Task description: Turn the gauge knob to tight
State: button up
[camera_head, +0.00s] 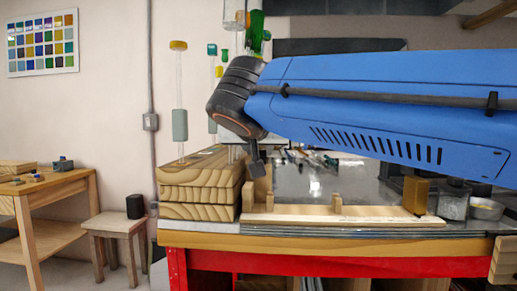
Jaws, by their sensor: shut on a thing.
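The wooden gauge (345,216) is a long pale board on the bench with small upright pegs. A taller wooden upright (262,188) stands at its left end and a brown block (416,194) near its right end. My gripper (257,170) reaches down from the blue arm to the left upright. One dark finger shows against the upright's top; the other is hidden. The gripper is shut on a small part there, which I take to be the gauge knob. The knob itself is not clearly visible, so its setting cannot be read.
Stacked wooden boards (198,190) stand close to the left of the gripper. Glass rods (180,105) with coloured ends rise behind them. A glass jar (453,201) and a bowl (487,209) stand at the bench's right. The dark bench top behind the gauge holds small items.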

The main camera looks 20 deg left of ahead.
jog(key=shift+d, duration=0.1)
jog(key=shift+w+d+n+g+y, duration=0.15)
jog(key=shift+n+g+y, duration=0.25)
jog(key=shift+n+y, duration=0.55)
jog(key=shift+w+d+n+g+y, duration=0.15)
jog(key=shift+n+g+y, duration=0.4)
jog(key=shift+n+y, duration=0.35)
jog(key=shift+d+n+g+y, duration=0.1)
jog(key=shift+n+g+y, duration=0.45)
jog(key=shift+n+y, duration=0.3)
jog(key=shift+w+d+f+n+g+y, duration=0.15)
jog(key=shift+n+g+y, duration=0.45)
jog(key=shift+n+g, duration=0.3)
jog(key=shift+w+d+r+n+g+y, duration=0.15)
jog(key=shift+n+g+y, duration=0.45)
jog(key=shift+n+g, duration=0.3)
jog(key=shift+w+f+n+g+y, duration=0.15)
jog(key=shift+n+g+y, duration=0.45)
jog(key=shift+n+g, duration=0.3)
jog(key=n+g, duration=0.2)
jog(key=w+n+g, duration=0.1)
jog(key=n+g, duration=0.1)
jog(key=shift+g+y, duration=0.4)
jog(key=shift+w+n+g, duration=0.1)
jog(key=shift+n+g, duration=1.3)
jog(key=shift+g, duration=0.1)
